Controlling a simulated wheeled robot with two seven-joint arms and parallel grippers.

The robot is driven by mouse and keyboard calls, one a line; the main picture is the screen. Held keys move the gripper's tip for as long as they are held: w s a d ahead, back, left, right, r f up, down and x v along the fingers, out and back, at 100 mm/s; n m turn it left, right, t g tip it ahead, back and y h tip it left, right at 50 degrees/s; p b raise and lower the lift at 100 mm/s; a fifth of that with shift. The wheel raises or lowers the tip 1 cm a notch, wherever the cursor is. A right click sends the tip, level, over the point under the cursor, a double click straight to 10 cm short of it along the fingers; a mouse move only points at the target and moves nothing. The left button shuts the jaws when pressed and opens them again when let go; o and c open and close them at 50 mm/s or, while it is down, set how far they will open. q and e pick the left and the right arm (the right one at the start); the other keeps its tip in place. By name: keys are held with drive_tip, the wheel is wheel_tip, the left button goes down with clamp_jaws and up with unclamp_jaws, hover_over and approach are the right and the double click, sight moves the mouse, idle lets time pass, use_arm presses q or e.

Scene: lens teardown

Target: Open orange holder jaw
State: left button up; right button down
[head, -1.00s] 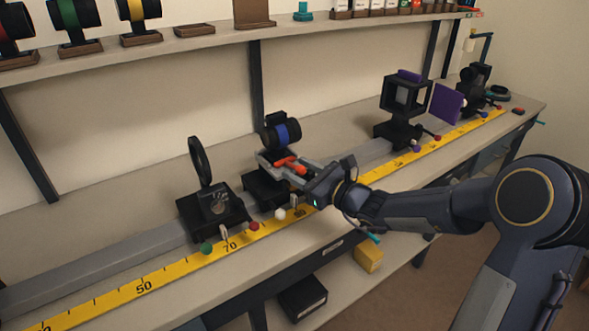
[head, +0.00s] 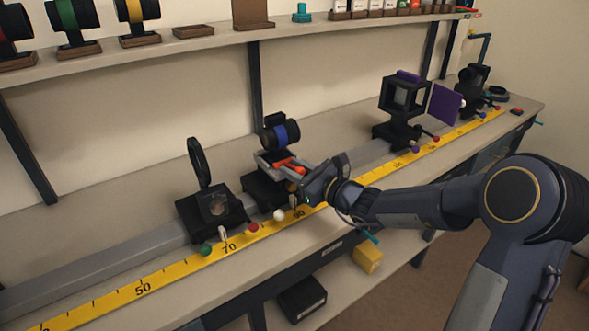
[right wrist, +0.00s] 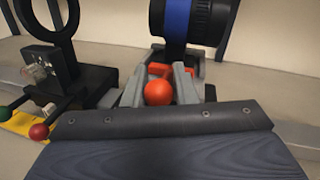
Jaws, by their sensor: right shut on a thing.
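The holder (head: 268,190) stands on the grey rail with a black, blue-banded lens (head: 281,134) in it. Its orange jaw (head: 286,162) shows below the lens. My right gripper (head: 284,166) reaches in from the right, with its grey fingers on both sides of the orange part. In the right wrist view an orange ball knob (right wrist: 158,92) sits between the fingers, and my right gripper (right wrist: 160,74) is shut on it. More orange shows behind the knob, under the lens. The fingers hide part of the jaw, so I cannot tell how wide it stands. My left gripper is out of view.
A black ring mount (head: 212,205) stands on the rail to the left. A black cage mount (head: 400,115) and a purple plate (head: 446,104) stand to the right. A yellow scale (head: 185,262) runs along the front. A shelf (head: 210,47) with lenses is above.

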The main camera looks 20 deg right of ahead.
drive_tip(key=shift+s+f, duration=0.1)
drive_tip(key=shift+s, duration=0.25)
drive_tip(key=shift+b+v, duration=0.55)
drive_tip(key=shift+v, duration=0.4)
drive_tip(key=shift+s+a, duration=0.1)
drive_tip(key=shift+a, duration=0.05)
drive_tip(key=c, duration=1.2)
unclamp_jaws()
drive_tip(key=v, duration=0.7)
drive_tip(key=shift+s+d, duration=0.2)
drive_tip(key=shift+s, duration=0.05)
